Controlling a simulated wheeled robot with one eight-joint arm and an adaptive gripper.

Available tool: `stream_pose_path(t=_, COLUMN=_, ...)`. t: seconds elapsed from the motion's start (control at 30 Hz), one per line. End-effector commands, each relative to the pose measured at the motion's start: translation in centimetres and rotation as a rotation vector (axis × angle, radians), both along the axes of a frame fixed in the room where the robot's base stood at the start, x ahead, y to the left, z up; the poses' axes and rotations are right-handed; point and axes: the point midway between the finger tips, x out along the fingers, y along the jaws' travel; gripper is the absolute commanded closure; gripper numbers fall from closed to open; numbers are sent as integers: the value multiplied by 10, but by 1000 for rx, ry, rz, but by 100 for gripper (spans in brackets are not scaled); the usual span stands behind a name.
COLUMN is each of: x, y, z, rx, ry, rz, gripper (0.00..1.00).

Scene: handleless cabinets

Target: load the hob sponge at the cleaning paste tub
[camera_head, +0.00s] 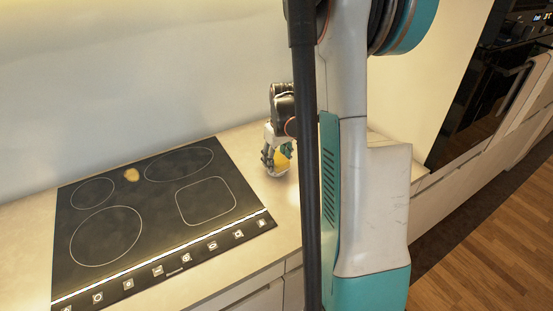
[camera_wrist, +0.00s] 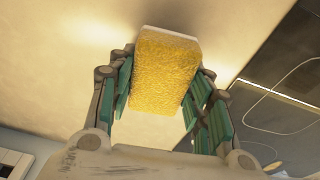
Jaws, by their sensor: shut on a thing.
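The hob sponge is a yellow block with a pale layer along its far edge. It fills the middle of the wrist view (camera_wrist: 165,70), held between the green finger pads of my gripper (camera_wrist: 162,92). In the head view my gripper (camera_head: 274,160) is low over the worktop, right of the hob, with the yellow sponge (camera_head: 283,162) partly showing. I cannot tell whether the sponge touches the worktop. I cannot make out the cleaning paste tub in either view; my arm hides part of the worktop.
A bare wall rises behind the worktop (camera_head: 240,138). A dark oven (camera_head: 490,85) stands far right. Wooden floor (camera_head: 500,240) is open at lower right.

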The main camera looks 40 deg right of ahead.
Motion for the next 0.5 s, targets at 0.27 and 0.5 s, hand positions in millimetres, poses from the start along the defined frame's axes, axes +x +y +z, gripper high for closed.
stream_pose_path(t=0.27, x=0, y=0, z=19, rx=0, ry=0, rz=0, gripper=73)
stream_pose_path(t=0.5, x=0, y=0, z=37, rx=0, ry=0, rz=0, gripper=73)
